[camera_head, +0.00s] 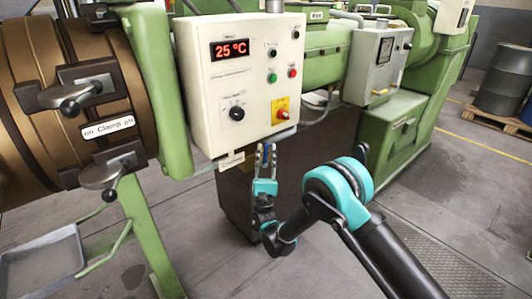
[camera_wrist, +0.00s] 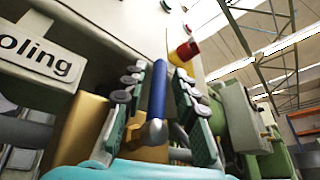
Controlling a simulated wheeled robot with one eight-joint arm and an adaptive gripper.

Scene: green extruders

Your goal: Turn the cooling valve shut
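The cooling valve's blue handle (camera_wrist: 158,88) stands between the fingers of my gripper (camera_wrist: 160,80) in the wrist view, with a gap visible on both sides. The handle ends in a rounded grey metal piece nearest the camera. A white label (camera_wrist: 35,50) reading "oling" is at the left. In the head view my gripper (camera_head: 265,153) points up beneath the control box, by a small white label (camera_head: 231,161). The handle is hard to make out there. The fingers are open around it, and I see no clear contact.
The control box (camera_head: 240,80) with its 25 °C display hangs directly above my gripper. Its red-and-yellow switch (camera_head: 281,108) also shows in the wrist view (camera_wrist: 185,52). A brown clamp drum (camera_head: 60,100) stands left. Open floor (camera_head: 465,190) lies right.

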